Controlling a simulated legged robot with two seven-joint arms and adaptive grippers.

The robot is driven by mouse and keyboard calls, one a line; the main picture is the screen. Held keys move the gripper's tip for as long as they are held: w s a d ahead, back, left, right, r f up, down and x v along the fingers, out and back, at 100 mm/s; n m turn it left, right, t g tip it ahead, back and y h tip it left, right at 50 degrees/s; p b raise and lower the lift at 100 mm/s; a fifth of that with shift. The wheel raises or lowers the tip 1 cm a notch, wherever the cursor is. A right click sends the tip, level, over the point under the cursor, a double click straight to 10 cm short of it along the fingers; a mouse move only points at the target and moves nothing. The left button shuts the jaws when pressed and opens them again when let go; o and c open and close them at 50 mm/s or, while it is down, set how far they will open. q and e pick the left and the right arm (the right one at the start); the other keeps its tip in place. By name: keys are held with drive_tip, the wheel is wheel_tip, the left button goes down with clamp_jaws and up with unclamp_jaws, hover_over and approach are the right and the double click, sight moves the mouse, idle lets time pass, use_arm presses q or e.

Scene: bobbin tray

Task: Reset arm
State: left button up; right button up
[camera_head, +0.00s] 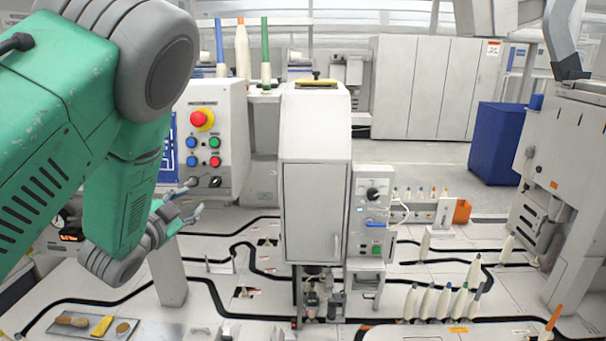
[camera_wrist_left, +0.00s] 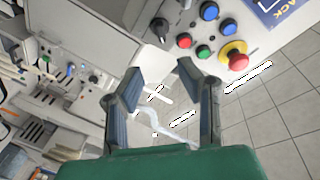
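My green left arm comes in from the left in the head view. Its gripper (camera_head: 192,198) is in the air in front of the control box (camera_head: 231,130) with the red emergency button (camera_head: 202,119). In the left wrist view the two fingers of the left gripper (camera_wrist_left: 160,72) are spread apart with nothing between them. The red button (camera_wrist_left: 234,56) and several coloured buttons lie beyond the fingertips there. My right gripper shows in neither view.
A tall white machine housing (camera_head: 314,130) stands mid-table with a smaller control unit (camera_head: 372,210) beside it. Several bobbins (camera_head: 442,302) stand at the front right. A tray (camera_head: 72,330) with small items lies front left. A blue bin (camera_head: 497,143) stands behind.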

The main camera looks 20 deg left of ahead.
use_arm(q)
drive_tip(key=s+d+f+n+g+b, duration=0.25)
drive_tip(key=s+f, duration=0.25)
drive_tip(key=f, duration=0.5)
drive_tip(key=s+d+f+n+g+b, duration=0.1)
drive_tip(key=s+f+g, duration=0.3)
drive_tip(key=f, duration=0.6)
drive_tip(key=s+d+f+n+g+b, duration=0.1)
drive_tip(key=s+d+f+g+b, duration=0.1)
drive_tip(key=s+f, duration=0.6)
use_arm(e)
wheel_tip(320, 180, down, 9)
drive_tip(key=b, duration=0.3)
use_arm(q)
drive_tip(key=s+d+f+n+g, duration=0.1)
drive_tip(key=s+d+f+g, duration=0.1)
drive_tip(key=s+f, duration=0.2)
drive_tip(key=s+d+f+n+g, duration=0.1)
drive_tip(key=s+d+f+g, duration=0.2)
drive_tip(key=s, duration=0.6)
drive_tip(key=s+d+f+n+g+h, duration=0.1)
drive_tip(key=s+d+f+g, duration=0.2)
drive_tip(key=s+f, duration=0.3)
drive_tip(key=shift+s+f, duration=0.3)
drive_tip(key=shift+f, duration=0.4)
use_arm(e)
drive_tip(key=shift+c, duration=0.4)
